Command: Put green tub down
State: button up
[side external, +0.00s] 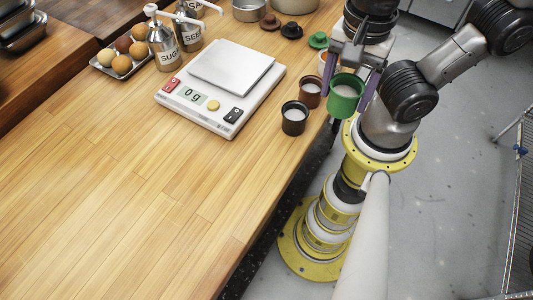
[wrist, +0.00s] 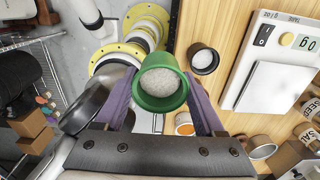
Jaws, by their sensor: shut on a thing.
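The green tub (side external: 346,95), filled with white grains, is held upright between the purple fingers of my gripper (side external: 349,84). It also shows in the wrist view (wrist: 160,104), with a finger of my gripper (wrist: 162,97) on each side. My gripper is shut on it. In both views the tub appears in the air at the table's right edge, partly past it. A green lid (side external: 318,41) lies on the table behind it.
A black tub (side external: 294,121) and a brown tub (side external: 310,94) stand left of the green tub, beside the white scale (side external: 222,88), which reads 0 g. A black lid (side external: 291,30) and brown lid (side external: 270,22) lie behind. The front table (side external: 120,210) is clear.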

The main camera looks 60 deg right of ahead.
jog(key=w+a+f, duration=0.4)
jog(key=w+a, duration=0.2)
jog(key=w+a+f, duration=0.1)
jog(key=w+f, duration=0.1)
jog(key=f, duration=0.1)
jog(key=w+a+f, duration=0.1)
jog(key=shift+a+f, duration=0.3)
jog(key=shift+a, duration=0.05)
jog(key=shift+w+a+f, duration=0.25)
jog(key=shift+w+f, duration=0.05)
jog(key=shift+f, duration=0.2)
jog(key=shift+w+a+f, duration=0.15)
jog(key=shift+f, duration=1.5)
jog(key=shift+f, duration=0.15)
